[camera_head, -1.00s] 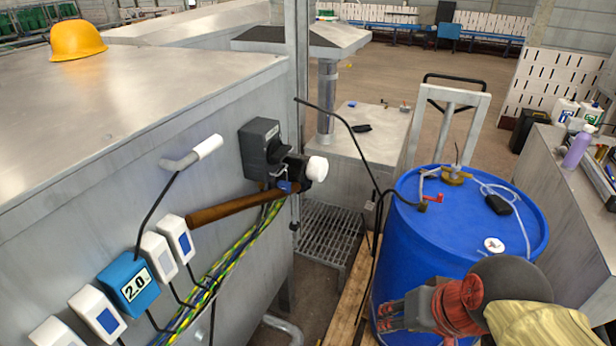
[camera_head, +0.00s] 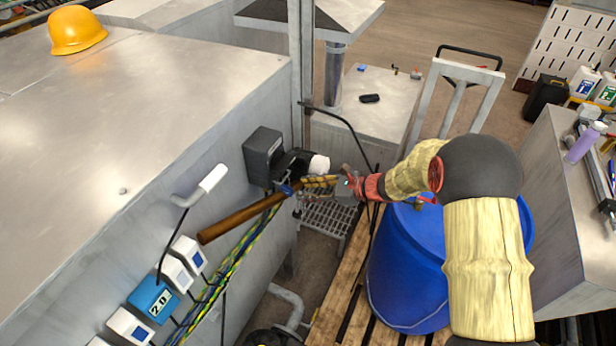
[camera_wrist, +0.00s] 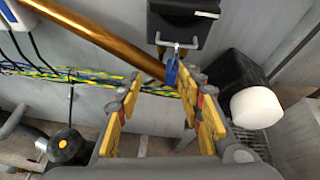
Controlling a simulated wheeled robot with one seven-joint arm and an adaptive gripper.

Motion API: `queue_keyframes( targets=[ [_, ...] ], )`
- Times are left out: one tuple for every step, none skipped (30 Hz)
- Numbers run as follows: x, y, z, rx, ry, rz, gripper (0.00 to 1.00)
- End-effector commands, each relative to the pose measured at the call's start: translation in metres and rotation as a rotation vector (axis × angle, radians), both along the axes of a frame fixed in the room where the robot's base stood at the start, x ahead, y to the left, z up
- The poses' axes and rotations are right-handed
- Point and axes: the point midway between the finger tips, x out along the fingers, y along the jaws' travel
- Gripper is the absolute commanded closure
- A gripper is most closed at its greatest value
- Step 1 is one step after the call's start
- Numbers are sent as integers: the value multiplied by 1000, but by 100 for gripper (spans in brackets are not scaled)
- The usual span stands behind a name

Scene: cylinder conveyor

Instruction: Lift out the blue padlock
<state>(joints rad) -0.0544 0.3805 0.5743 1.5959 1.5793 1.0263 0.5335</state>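The blue padlock (camera_wrist: 172,72) hangs by its metal shackle from a bracket under the dark grey box (camera_wrist: 184,22) in the wrist view. In the head view the padlock (camera_head: 286,190) is a small blue patch below the box (camera_head: 263,157). My gripper (camera_wrist: 163,88) is open, with yellow finger pads on both sides. The padlock shows beyond the fingertips, closer to the right finger, which overlaps its lower part. I cannot tell whether they touch. In the head view my gripper (camera_head: 305,184) is at the padlock, over the end of the brown pipe.
The brown pipe (camera_wrist: 100,38) runs diagonally close to the padlock. A black fitting with a white knob (camera_wrist: 256,107) is on the right. Yellow-green cables (camera_head: 240,247) run along the grey cabinet (camera_head: 130,130). A blue barrel (camera_head: 405,270) stands beneath my arm.

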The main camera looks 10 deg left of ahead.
Motion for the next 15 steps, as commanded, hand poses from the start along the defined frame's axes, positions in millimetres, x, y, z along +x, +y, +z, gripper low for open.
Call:
queue_keyframes(
  targets=[
    [7, 2, -4, 24, 35, -32, 63],
    [11, 2, -8, 38, 50, -51, 63],
    [15, 3, -12, 53, 67, -72, 63],
    [18, 3, -15, 60, 78, -83, 63],
    [20, 3, -17, 69, 86, -93, 63],
    [22, 4, -20, 75, 94, -103, 63],
    [23, 5, -22, 78, 99, -107, 63],
    [24, 7, -23, 80, 102, -110, 63],
    [25, 9, -25, 83, 103, -112, 63],
    [26, 12, -26, 83, 103, -112, 63],
    [27, 15, -27, 83, 102, -111, 63],
    [28, 19, -29, 83, 103, -110, 63],
    [29, 23, -31, 82, 103, -110, 63],
    [30, 27, -32, 82, 103, -110, 63],
    [32, 33, -34, 82, 101, -109, 63]
  ],
)
